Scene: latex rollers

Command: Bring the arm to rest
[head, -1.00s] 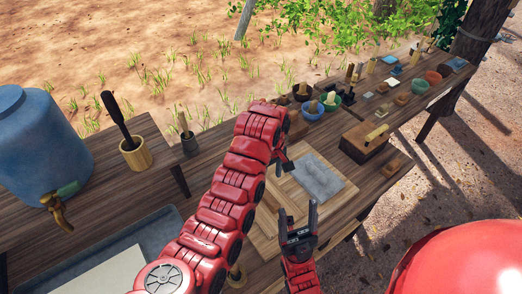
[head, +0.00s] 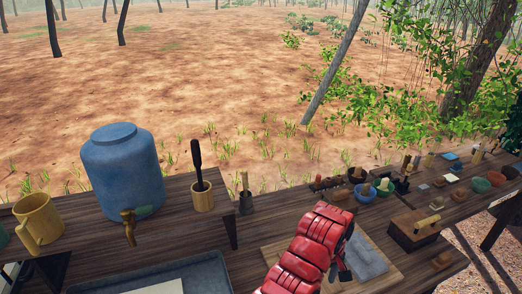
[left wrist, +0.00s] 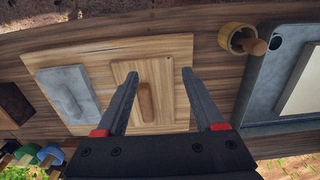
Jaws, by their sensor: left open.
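My left arm (head: 318,246) is red and segmented. It rises from the bottom of the head view and bends over the workbench. My left gripper shows in the left wrist view (left wrist: 160,76), open and empty. Its fingers are over a wooden board with a square wooden piece (left wrist: 150,90) that has a raised handle. A grey slab (left wrist: 72,98) lies to the left of that piece, and it also shows in the head view (head: 366,260). My right gripper is not in view.
A grey tray (left wrist: 262,95) with a pale sheet is at the right in the left wrist view, near a wooden cup (left wrist: 236,38). In the head view a blue barrel (head: 122,170), a mug (head: 39,222), a tool holder (head: 202,196), a wooden block (head: 414,230) and bowls (head: 364,193) stand on the bench.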

